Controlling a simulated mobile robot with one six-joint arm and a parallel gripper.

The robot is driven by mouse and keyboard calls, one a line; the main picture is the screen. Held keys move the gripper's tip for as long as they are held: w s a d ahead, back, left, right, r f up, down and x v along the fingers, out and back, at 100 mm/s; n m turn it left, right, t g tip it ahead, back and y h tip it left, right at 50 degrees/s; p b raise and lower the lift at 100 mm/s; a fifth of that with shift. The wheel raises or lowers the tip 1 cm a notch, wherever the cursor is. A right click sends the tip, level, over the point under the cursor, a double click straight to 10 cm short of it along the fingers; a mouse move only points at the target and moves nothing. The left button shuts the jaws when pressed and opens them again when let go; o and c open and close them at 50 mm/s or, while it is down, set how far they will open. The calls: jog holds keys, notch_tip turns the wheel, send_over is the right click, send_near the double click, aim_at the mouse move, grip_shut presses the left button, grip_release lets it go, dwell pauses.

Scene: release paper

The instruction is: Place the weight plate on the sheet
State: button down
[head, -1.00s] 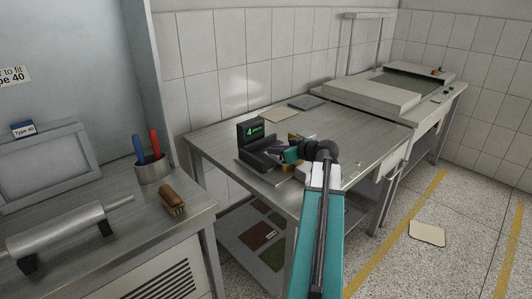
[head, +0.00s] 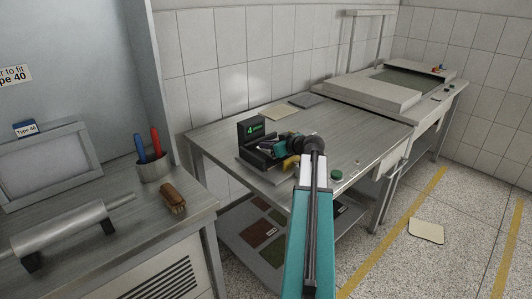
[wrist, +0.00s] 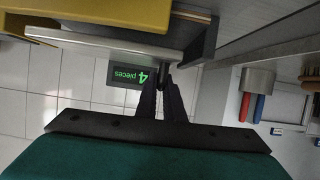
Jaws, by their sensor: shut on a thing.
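My gripper (head: 268,148) is over the front table beside the dark device with the green "4 pieces" display (head: 251,128). In the wrist view my gripper (wrist: 164,84) has its dark fingers close together on a small dark knob-like part. A pale metal plate (wrist: 100,39), which I take for the weight plate, lies against that part. A yellow piece (wrist: 120,12) is next to it; I cannot tell whether they are joined. The yellow piece (head: 291,162) shows under my gripper in the head view. A tan sheet (head: 279,112) lies flat at the table's back.
A grey sheet (head: 305,101) lies beside the tan one. A green button (head: 337,174) is at the table's front edge. The middle right of the table is clear. Another pale sheet (head: 426,231) is on the floor.

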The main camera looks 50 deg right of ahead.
aim_at(267, 151)
jog(key=shift+f+p, duration=0.4)
jog(key=shift+f, duration=1.1)
jog(key=c, duration=1.9)
grip_release()
jog(key=shift+o, duration=0.2)
jog(key=shift+s, duration=0.2)
jog(key=b+v, duration=0.2)
jog(key=v, duration=0.9)
jog(key=shift+s+r, duration=0.2)
jog(key=shift+s, duration=0.1)
jog(key=shift+a, duration=0.1)
